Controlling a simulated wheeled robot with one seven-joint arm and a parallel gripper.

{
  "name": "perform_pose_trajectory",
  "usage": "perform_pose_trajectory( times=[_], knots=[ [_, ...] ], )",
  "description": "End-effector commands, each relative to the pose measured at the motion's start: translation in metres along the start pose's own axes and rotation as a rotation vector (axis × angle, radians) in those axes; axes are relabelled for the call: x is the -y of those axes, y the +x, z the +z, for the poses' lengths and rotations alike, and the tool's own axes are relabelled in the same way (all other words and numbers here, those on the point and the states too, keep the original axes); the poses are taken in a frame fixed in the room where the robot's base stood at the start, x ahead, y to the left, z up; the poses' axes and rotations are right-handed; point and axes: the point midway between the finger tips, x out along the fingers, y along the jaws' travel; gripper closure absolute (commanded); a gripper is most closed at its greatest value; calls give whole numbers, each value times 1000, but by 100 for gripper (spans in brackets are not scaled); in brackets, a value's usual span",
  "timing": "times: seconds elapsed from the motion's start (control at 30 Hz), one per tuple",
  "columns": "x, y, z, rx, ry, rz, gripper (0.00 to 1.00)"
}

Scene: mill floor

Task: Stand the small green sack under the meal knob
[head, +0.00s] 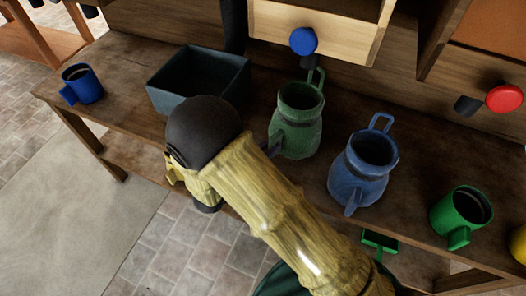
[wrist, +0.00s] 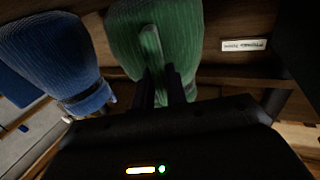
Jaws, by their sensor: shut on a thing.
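The green sack (head: 297,120), with a loop at its top, looks upright at the bench's middle, in front of and below the blue knob (head: 303,41). In the wrist view my gripper (wrist: 163,75) is shut on a tab on the side of the green sack (wrist: 188,35). I cannot tell whether the sack's base touches the bench. A red knob (head: 504,98) sits further right. I cannot tell which knob is the meal knob.
A blue sack (head: 360,168) stands close to the right of the green one and shows in the wrist view (wrist: 55,55). A dark open bin (head: 200,78) and a blue mug (head: 83,84) are left. A green mug (head: 461,212) is right. A small label (wrist: 244,45) is unreadable.

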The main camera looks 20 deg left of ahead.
Motion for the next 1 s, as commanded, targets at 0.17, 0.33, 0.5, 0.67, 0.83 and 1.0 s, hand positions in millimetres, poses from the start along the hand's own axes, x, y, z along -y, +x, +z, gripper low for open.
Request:
perform_pose_trajectory(
  times=[0.17,0.33,0.5,0.67,0.83,1.0],
  knots=[
    [-1,12,6,0,-1,1,100],
    [0,11,16,1,-1,1,100],
    [0,11,18,1,-1,1,100],
    [0,11,18,1,-1,1,100],
    [0,11,18,1,-1,1,100],
    [0,11,18,1,-1,1,70]
  ],
)
